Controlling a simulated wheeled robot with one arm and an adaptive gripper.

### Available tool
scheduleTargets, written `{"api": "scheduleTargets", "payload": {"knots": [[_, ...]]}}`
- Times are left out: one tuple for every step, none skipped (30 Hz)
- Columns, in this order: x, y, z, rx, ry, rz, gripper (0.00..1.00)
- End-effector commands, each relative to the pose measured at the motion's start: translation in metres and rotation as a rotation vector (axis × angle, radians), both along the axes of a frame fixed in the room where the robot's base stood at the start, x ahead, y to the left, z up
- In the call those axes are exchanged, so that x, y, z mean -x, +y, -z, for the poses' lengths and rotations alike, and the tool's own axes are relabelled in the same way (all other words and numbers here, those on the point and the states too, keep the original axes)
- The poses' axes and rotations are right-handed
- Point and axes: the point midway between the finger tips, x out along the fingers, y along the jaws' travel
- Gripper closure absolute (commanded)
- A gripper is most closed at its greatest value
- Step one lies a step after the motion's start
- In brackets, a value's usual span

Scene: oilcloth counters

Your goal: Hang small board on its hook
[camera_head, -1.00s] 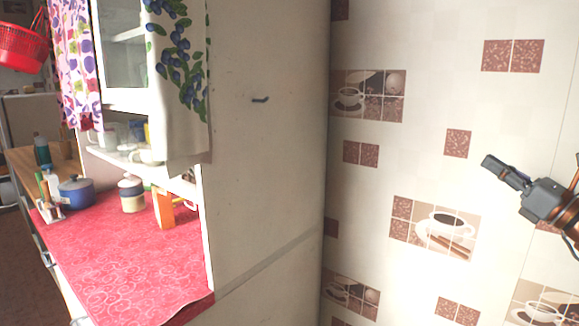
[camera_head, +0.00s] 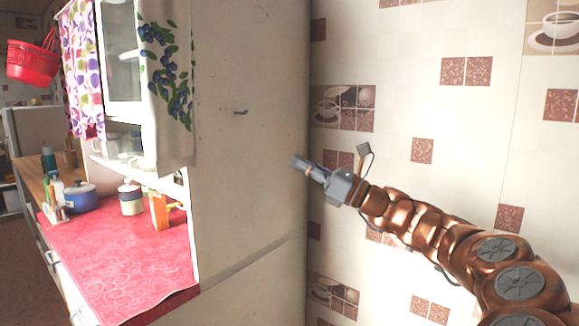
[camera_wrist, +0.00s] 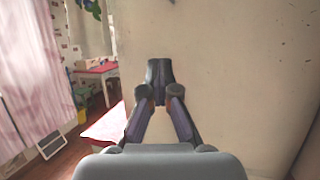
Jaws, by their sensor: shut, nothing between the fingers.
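A small dark hook (camera_head: 240,112) sticks out of the plain side panel of the tall cabinet (camera_head: 250,190). Nothing hangs on it. My gripper (camera_head: 299,163) is shut and empty, in front of the wall area to the right of the hook and lower than it. In the wrist view its closed fingers (camera_wrist: 159,72) show against the pale panel. I cannot make out the small board for certain. An upright orange, flat-looking item (camera_head: 158,211) stands on the red counter by the cabinet; I cannot tell whether it is the board.
The red oilcloth counter (camera_head: 120,255) holds a blue pot (camera_head: 80,198), a lidded canister (camera_head: 130,199) and bottles. A blueberry towel (camera_head: 168,80) hangs beside the panel. A red basket (camera_head: 32,62) hangs far left. The tiled wall (camera_head: 400,120) is on the right.

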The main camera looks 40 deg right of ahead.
Motion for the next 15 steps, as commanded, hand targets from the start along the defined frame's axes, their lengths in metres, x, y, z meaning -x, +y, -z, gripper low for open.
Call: {"api": "scheduleTargets", "payload": {"knots": [[-0.001, 0.0, 0.001, 0.0, 0.0, 0.0, 1.0], [-0.002, 0.0, 0.001, 0.0, 0.0, 0.0, 1.0], [-0.003, 0.001, 0.001, -0.001, 0.0, -0.001, 1.0], [-0.004, 0.001, 0.001, 0.0, 0.001, -0.001, 1.0], [-0.005, 0.002, 0.002, 0.0, 0.001, -0.002, 1.0], [-0.007, 0.002, 0.002, 0.0, 0.001, -0.002, 1.0], [-0.009, 0.003, 0.002, 0.001, 0.002, -0.003, 1.0], [-0.01, 0.004, 0.002, 0.001, 0.002, -0.003, 1.0], [-0.012, 0.004, 0.003, 0.001, 0.002, -0.004, 1.0], [-0.014, 0.004, 0.003, 0.001, 0.002, -0.004, 1.0], [-0.015, 0.005, 0.003, 0.001, 0.001, -0.004, 1.0], [-0.017, 0.006, 0.003, 0.001, 0.001, -0.004, 1.0], [-0.019, 0.006, 0.003, 0.001, 0.0, -0.005, 1.0], [-0.02, 0.007, 0.003, 0.001, 0.0, -0.005, 1.0], [-0.022, 0.008, 0.003, 0.001, 0.0, -0.005, 1.0]]}}
